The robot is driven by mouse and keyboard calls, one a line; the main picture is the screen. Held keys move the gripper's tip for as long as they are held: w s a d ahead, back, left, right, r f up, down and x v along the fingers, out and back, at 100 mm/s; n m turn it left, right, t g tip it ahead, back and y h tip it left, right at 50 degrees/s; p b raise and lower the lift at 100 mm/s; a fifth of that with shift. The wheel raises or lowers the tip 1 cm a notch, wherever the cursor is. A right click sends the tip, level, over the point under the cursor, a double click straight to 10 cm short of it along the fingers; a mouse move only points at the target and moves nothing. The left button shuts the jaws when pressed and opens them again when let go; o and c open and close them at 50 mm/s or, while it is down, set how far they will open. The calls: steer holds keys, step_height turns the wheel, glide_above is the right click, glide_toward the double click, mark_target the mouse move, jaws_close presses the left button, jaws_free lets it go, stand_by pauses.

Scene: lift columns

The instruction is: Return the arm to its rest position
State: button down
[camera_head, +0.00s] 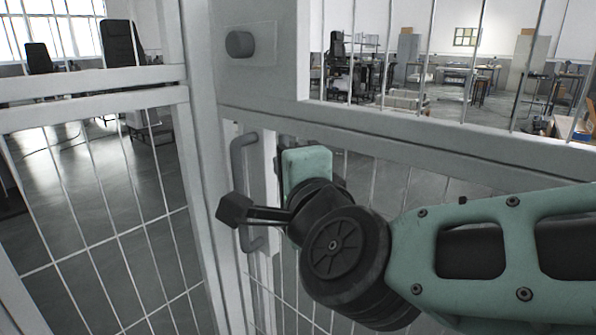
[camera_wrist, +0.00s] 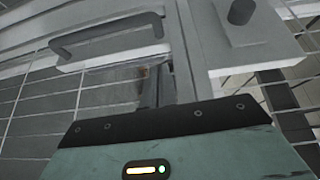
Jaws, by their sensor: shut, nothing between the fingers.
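My arm reaches in from the right in the head view, with a green link and dark round joints. My gripper (camera_head: 235,210) is at its far end, dark and shut, with nothing seen between its fingers. It is in front of the grey door handle (camera_head: 244,160) and overlaps it in the picture; I cannot tell whether they touch. The handle also shows in the wrist view (camera_wrist: 105,38), beyond the green wrist housing. The housing fills the bottom of that view, and the fingers are not clear there.
A grey-framed mesh door (camera_head: 262,90) and mesh panels stand close in front of my arm. A dark round knob (camera_head: 239,43) sits above the handle. Beyond the mesh are office chairs (camera_head: 122,44), desks and open grey floor.

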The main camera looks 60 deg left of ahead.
steer(key=shift+d, duration=0.4)
steer(key=w+d+f+n+h, duration=0.3)
steer(key=d+f+h, duration=0.15)
steer(key=d, duration=0.55)
steer(key=w+d+f+n+h, duration=0.3)
steer(key=d+f, duration=0.2)
steer(key=d, duration=0.5)
steer(key=w+d+f+n+h, duration=0.3)
steer(key=w+d+f, duration=0.15)
steer(key=d, duration=0.45)
steer(key=s+d+f+g+h, duration=0.1)
steer(key=s+d+h, duration=0.15)
steer(key=d, duration=1.05)
steer(key=s+d+f+g+h, duration=0.15)
steer(key=d+h, duration=0.25)
steer(key=d, duration=0.8)
step_height(320, 180, up, 23)
steer(key=p, duration=2.3)
steer(key=shift+w+a, duration=0.3)
steer(key=shift+r, duration=0.1)
